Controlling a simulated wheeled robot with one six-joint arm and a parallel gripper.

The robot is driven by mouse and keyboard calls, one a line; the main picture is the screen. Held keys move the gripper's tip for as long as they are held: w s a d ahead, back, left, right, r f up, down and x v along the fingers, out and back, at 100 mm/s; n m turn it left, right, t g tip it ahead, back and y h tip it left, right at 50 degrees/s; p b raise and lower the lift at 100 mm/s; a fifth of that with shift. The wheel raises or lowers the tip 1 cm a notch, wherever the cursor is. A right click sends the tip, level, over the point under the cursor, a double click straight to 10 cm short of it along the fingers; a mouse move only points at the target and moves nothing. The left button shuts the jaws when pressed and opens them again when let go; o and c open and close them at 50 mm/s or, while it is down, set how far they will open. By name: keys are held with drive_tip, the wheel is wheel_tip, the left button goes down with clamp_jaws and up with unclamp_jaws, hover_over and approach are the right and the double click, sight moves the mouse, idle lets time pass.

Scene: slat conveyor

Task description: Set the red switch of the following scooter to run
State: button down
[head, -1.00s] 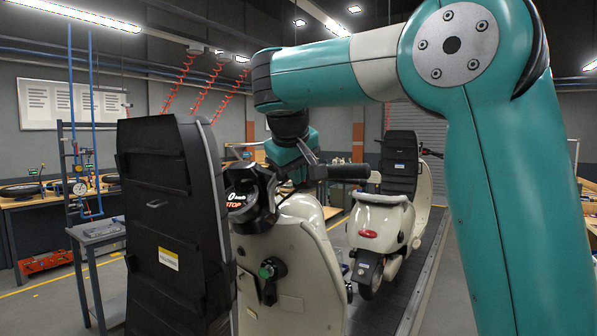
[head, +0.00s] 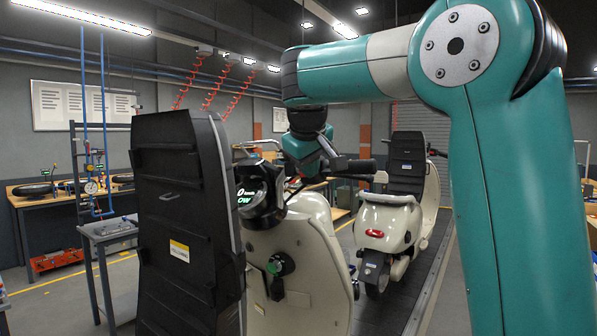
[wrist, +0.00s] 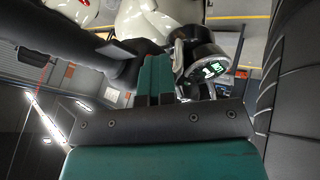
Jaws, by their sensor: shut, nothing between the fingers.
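The near cream scooter (head: 310,250) faces me with its dark handlebar (head: 350,165) across the front. Its round dash display (head: 247,197) shows green lettering, partly cut off by the dark backrest. The display also shows in the wrist view (wrist: 212,70) with green marks. My gripper (head: 333,162) is shut and empty, beside the handlebar right of the display. In the wrist view my shut fingers (wrist: 155,82) point toward the bar area left of the display. I cannot make out the red switch; it may be hidden by the fingers or bar.
A tall black panel (head: 180,215) stands close on the left and blocks part of the scooter. Another cream scooter (head: 395,225) stands behind on the slat conveyor (head: 400,300). A grey metal stand (head: 110,232) is at left.

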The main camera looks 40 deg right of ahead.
drive_tip(key=shift+w, duration=0.1)
drive_tip(key=shift+w+a+f+p, duration=0.1)
drive_tip(key=shift+w+a+p, duration=0.35)
drive_tip(key=shift+w+a, duration=0.05)
idle(0.3)
drive_tip(key=s+a+r+p, duration=0.3)
drive_tip(key=s+a+r, duration=0.1)
drive_tip(key=a+r, duration=0.4)
drive_tip(key=shift+a, duration=0.25)
